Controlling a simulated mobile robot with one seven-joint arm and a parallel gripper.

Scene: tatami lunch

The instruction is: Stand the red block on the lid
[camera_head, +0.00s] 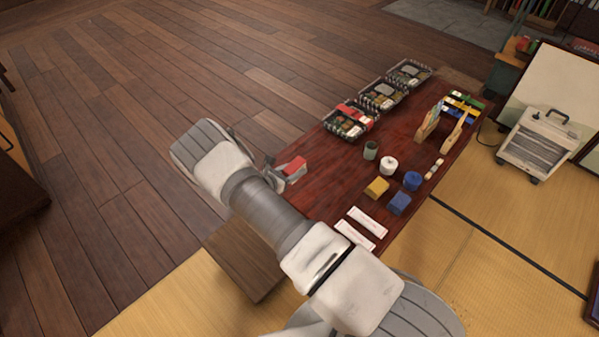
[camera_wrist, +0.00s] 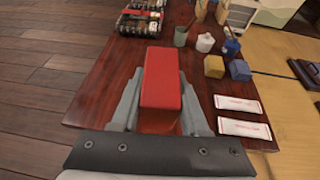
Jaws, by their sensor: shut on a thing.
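My gripper (camera_head: 283,172) is shut on the red block (camera_head: 295,166) near the table's left edge in the head view. In the wrist view, the red block (camera_wrist: 161,78) sits between the two grey fingers (camera_wrist: 160,100), its long side pointing away from the camera. The block's lower part is hidden there, and I cannot tell its height above the table. No lid stands out clearly. Three dark bento boxes stand at the table's far end; the nearest bento box (camera_head: 343,127) has a red band across it. A white lidded-looking pot (camera_head: 389,166) stands near the table's middle.
The dark red table (camera_head: 325,190) is bare near the gripper. A green cup (camera_head: 370,150), a yellow block (camera_head: 377,187), a blue block (camera_head: 400,204) and a blue round pot (camera_head: 412,181) stand to the right. White packets (camera_head: 367,221) lie nearer. Wooden stands (camera_head: 430,124) are further back.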

